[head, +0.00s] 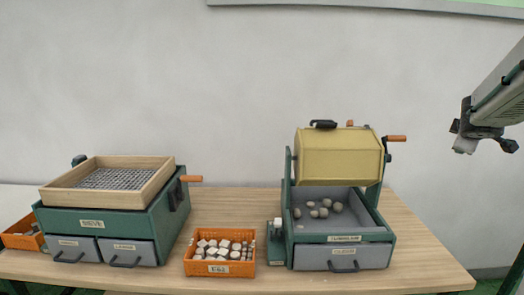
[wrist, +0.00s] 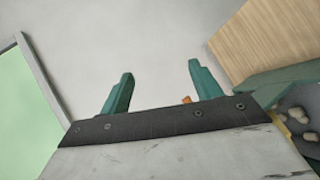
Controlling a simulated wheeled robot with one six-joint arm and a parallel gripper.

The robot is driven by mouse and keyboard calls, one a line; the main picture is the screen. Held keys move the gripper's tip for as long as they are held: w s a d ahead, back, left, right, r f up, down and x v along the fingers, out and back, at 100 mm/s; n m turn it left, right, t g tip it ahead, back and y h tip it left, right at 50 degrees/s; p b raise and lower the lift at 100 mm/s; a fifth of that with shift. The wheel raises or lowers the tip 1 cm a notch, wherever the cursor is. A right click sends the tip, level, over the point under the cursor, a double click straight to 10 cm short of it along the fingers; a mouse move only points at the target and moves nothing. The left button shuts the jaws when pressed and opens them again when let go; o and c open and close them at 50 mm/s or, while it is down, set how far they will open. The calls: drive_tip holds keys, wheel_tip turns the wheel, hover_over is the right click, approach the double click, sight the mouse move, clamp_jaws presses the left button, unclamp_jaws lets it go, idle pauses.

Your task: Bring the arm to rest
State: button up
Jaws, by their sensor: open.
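My gripper (wrist: 158,84) is open and empty. Its two teal fingers stand apart in the wrist view, with the bare wall behind them. In the head view, the end of my arm (head: 482,130) is raised at the upper right, above and to the right of the tumbler (head: 340,157), touching nothing.
The wooden table (head: 428,262) carries the sieve (head: 91,222), an orange crate (head: 219,269) of pale pieces, and the tumbler with stones in its open grey tray (head: 367,209). Another orange crate (head: 19,241) stands far left. Space around the arm is free.

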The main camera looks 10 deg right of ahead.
drive_tip(key=s+a+f+m+g+y, duration=0.2)
drive_tip(key=s+a, duration=0.6)
drive_tip(key=a, duration=0.6)
drive_tip(key=s+a+f+m+g+y, duration=0.2)
drive_tip(key=s+a+f+y, duration=0.2)
drive_tip(key=s+a, duration=0.5)
drive_tip(key=s+a+f+m+g+y, duration=0.2)
drive_tip(key=s+a, duration=0.6)
drive_tip(key=a, duration=1.3)
wheel_tip(320, 180, down, 3)
drive_tip(key=shift+s+r+g+y, duration=0.1)
drive_tip(key=shift+s+g+y, duration=0.15)
drive_tip(key=shift+y, duration=0.75)
drive_tip(key=shift+w, duration=0.1)
drive_tip(key=shift+c, duration=1)
